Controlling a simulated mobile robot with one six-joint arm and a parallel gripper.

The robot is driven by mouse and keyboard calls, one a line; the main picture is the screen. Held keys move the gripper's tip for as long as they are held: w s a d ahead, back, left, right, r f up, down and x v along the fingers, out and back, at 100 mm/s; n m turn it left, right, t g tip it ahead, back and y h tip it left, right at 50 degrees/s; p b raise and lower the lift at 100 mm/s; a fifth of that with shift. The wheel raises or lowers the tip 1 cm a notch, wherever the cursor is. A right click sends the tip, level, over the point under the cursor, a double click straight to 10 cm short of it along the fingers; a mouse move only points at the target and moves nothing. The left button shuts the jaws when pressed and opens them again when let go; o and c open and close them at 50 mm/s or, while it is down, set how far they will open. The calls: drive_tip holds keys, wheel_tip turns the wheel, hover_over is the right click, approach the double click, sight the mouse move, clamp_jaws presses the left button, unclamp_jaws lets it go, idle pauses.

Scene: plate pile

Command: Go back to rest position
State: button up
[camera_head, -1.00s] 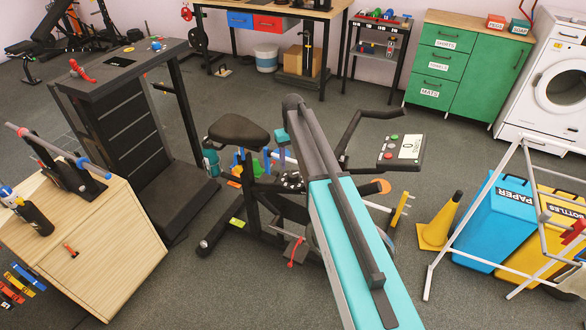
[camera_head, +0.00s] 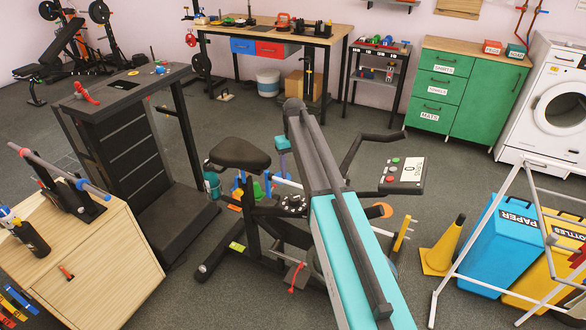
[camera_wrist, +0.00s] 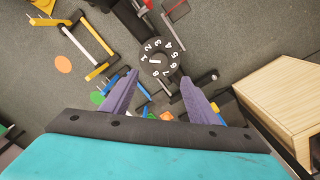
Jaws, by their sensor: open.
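My gripper (camera_wrist: 159,78) shows in the wrist view with its two purple fingers spread apart and nothing between them. It points down over the grey floor and the exercise bike area. Below it is a black numbered disc (camera_wrist: 160,57). In the head view my teal and grey arm reaches up the middle of the picture. Part of the gripper (camera_head: 284,158) shows just left of the arm, in front of the bike; the rest is hidden.
The exercise bike (camera_head: 240,152) stands close behind my arm. A wooden cabinet (camera_head: 105,265) is at left, a treadmill-like dark machine (camera_head: 135,150) behind it. A yellow cone (camera_head: 440,250), blue bin (camera_head: 497,235) and white rack (camera_head: 462,243) are at right.

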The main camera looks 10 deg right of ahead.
drive_tip(key=s+a+f+n+g+p, duration=0.1)
drive_tip(key=s+a+f+n+p, duration=0.15)
drive_tip(key=s+f, duration=0.8)
drive_tip(key=s+a+f+n+g+p, duration=0.1)
drive_tip(key=s+a+f+n, duration=0.25)
drive_tip(key=s+f, duration=0.65)
drive_tip(key=s+d+f+m+g+b, duration=0.1)
drive_tip(key=s+f, duration=0.4)
drive_tip(key=s, duration=0.6)
drive_tip(key=s+d+f+m+g+b, duration=0.1)
drive_tip(key=s+d+f+m, duration=0.2)
drive_tip(key=s, duration=0.9)
drive_tip(key=s+d+f+m+g+b, duration=0.1)
drive_tip(key=s+f+m, duration=0.3)
drive_tip(key=s+f, duration=0.5)
drive_tip(key=s+d, duration=0.1)
drive_tip(key=s, duration=0.1)
drive_tip(key=shift+s+d+f+g, duration=0.15)
drive_tip(key=shift+s+d+g, duration=0.15)
drive_tip(key=shift+s, duration=0.1)
